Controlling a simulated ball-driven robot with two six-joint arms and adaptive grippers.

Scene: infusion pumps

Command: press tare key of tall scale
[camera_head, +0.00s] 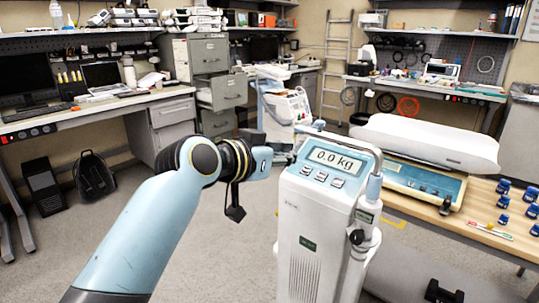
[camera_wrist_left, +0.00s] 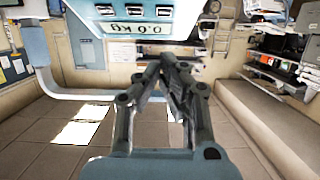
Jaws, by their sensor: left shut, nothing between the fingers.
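The tall scale (camera_head: 300,232) is a white upright unit with a light-blue top panel, right of centre in the head view. Its display (camera_head: 336,160) reads 0.0 kg, and a row of 3 grey keys (camera_head: 319,178) sits below it. In the left wrist view the display (camera_wrist_left: 141,28) and keys (camera_wrist_left: 135,12) appear upside down at the top. My left gripper (camera_wrist_left: 167,67) is shut and empty, its fingertips below the display in that picture. In the head view the gripper is left of the scale's top, its fingers small and partly hidden; I see no contact with a key. My right gripper is not in view.
A second, low scale (camera_head: 425,186) with a white pad-like tray (camera_head: 425,142) stands on a wooden table (camera_head: 425,216) at right.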

